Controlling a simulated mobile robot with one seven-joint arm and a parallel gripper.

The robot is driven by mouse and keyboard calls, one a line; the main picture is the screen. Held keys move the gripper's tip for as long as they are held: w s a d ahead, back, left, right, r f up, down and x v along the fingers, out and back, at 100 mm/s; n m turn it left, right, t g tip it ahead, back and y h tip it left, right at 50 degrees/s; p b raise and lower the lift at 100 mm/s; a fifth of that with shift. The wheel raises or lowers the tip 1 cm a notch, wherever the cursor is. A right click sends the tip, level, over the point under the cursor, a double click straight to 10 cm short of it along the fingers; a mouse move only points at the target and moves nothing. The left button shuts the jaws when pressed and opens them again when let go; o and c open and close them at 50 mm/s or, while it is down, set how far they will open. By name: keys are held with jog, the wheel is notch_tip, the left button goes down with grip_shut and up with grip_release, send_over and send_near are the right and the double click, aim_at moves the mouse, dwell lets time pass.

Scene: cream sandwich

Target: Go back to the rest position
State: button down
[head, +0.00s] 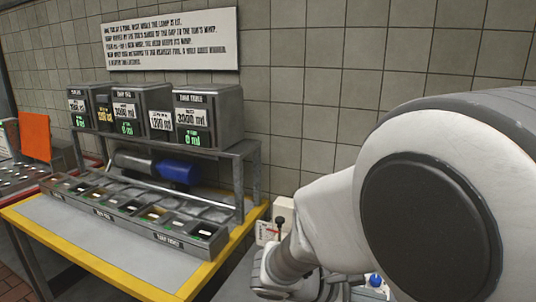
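My white and grey arm fills the right side of the head view and bends down toward the bottom centre. Its lower links show near the bottom edge. My gripper itself does not show; it is out of frame or hidden behind the arm, so I cannot see whether it holds anything.
A yellow-edged table (82,254) stands at left, with a row of small labelled bins (130,231). Dark dispensers (209,112) with green displays stand on a metal rack (246,157). A blue-ended cylinder (174,172) lies beneath. A white box (266,232) sits beside my arm.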

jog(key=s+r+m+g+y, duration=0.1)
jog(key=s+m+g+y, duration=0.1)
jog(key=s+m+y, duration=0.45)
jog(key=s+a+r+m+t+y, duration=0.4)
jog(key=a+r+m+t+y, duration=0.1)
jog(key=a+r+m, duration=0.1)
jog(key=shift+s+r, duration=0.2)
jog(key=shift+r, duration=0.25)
